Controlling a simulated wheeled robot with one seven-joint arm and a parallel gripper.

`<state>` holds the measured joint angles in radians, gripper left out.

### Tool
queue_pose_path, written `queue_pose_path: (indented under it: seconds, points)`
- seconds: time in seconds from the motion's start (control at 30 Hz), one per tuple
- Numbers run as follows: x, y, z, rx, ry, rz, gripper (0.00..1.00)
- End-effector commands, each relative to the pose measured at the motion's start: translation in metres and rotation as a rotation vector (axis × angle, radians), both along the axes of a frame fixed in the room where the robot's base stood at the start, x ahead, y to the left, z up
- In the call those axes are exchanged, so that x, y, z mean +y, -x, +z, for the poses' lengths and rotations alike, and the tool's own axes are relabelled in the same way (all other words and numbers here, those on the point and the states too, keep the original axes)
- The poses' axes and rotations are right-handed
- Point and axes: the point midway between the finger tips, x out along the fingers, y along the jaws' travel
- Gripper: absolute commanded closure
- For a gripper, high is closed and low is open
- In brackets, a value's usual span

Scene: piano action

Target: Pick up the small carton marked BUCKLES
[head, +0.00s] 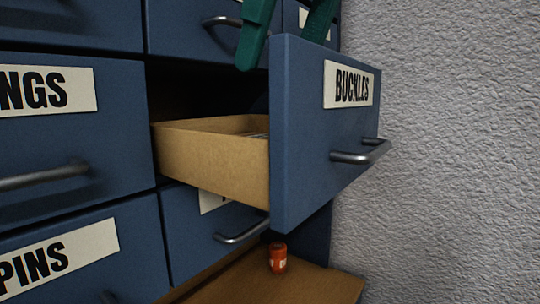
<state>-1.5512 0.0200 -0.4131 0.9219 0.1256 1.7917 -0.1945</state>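The drawer labelled BUCKLES (303,170) is pulled out of the blue cabinet. Its front panel hides most of the inside. A small patch of a pale, dark-marked thing (260,135) shows over the drawer's wooden side, at the panel's edge; I cannot tell whether it is the carton. No carton marked BUCKLES can be made out. My gripper (281,52) shows as two green fingers at the top of the view, spread apart. The fingers hang above the open drawer, behind its front panel. The panel's top edge seems to hide the right fingertip. I see nothing between the fingers.
Shut blue drawers surround the open one, including one marked PINS (58,257) at lower left, with protruding metal handles. A small orange canister (278,257) stands on a wooden ledge (300,287) below. A rough grey wall (460,150) is at the right.

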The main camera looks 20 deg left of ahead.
Motion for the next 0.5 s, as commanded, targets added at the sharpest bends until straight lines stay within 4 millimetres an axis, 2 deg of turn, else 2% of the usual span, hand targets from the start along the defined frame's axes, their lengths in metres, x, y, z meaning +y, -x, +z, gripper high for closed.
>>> queue_pose_path:
  seconds: [0.13,0.5]
  points:
    - [0.005,0.010,-0.006,0.008,0.014,0.023,0.39]
    - [0.025,0.001,-0.048,0.009,0.014,0.026,0.39]
